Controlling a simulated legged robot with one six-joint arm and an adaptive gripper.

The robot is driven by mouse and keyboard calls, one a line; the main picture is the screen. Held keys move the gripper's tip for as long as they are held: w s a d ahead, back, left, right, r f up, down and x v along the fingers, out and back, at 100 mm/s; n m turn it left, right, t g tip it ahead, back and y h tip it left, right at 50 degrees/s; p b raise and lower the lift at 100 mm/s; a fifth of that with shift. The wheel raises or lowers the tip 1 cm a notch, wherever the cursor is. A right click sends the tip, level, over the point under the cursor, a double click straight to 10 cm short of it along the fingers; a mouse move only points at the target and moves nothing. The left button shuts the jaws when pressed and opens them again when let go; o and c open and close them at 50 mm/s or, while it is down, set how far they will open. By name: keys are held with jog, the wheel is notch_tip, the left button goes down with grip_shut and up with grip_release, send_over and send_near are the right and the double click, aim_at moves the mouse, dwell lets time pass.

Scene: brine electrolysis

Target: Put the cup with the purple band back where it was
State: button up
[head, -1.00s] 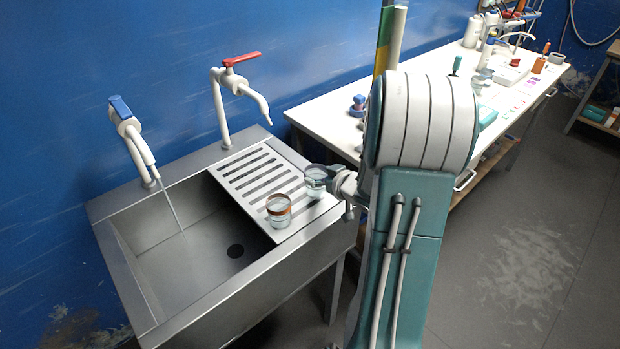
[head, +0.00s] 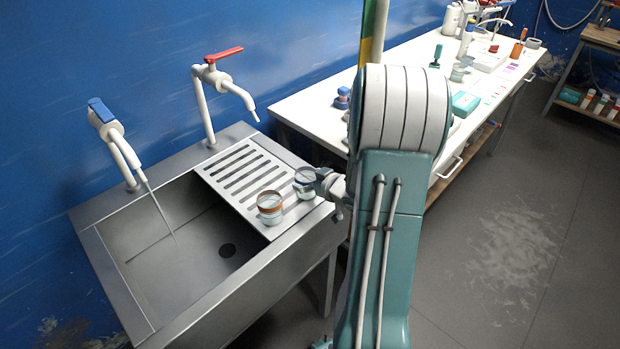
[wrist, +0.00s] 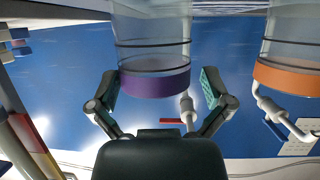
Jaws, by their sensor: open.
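The cup with the purple band (wrist: 155,82) is clear glass and fills the middle of the upside-down wrist view. In the head view the cup (head: 304,187) appears to stand upright on the slotted drainboard (head: 226,172), near its right end. My gripper (wrist: 158,85) is open, with one teal-padded finger on each side of the cup at band height. A gap shows beside the right finger; the left pad is close to the glass. In the head view my gripper (head: 320,182) reaches the cup from the right and hides part of it.
A cup with an orange band (head: 269,209) stands close by, nearer the basin (head: 185,245). Water runs from the blue-handled tap (head: 118,135). A red-handled tap (head: 215,75) rises behind the drainboard. The long white bench (head: 300,105) with lab items stands behind my arm.

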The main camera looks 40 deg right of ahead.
jog(key=shift+a+r, duration=0.2)
jog(key=v, duration=1.2)
jog(key=w+a+r+m+g+h, duration=0.1)
jog(key=w+a+r+g+h, duration=0.3)
jog(key=a+r+h, duration=0.5)
jog(key=s+a+r+g+y, duration=0.2)
jog(key=s+a+y, duration=0.2)
jog(key=a, duration=0.5)
jog(key=s+a+r+g+y, duration=0.1)
jog(key=s+a+y, duration=0.3)
jog(key=s+a, duration=0.4)
jog(key=shift+a+r+n+g+y, duration=0.4)
jog(key=shift+a+g, duration=0.1)
jog(key=shift+a, duration=0.25)
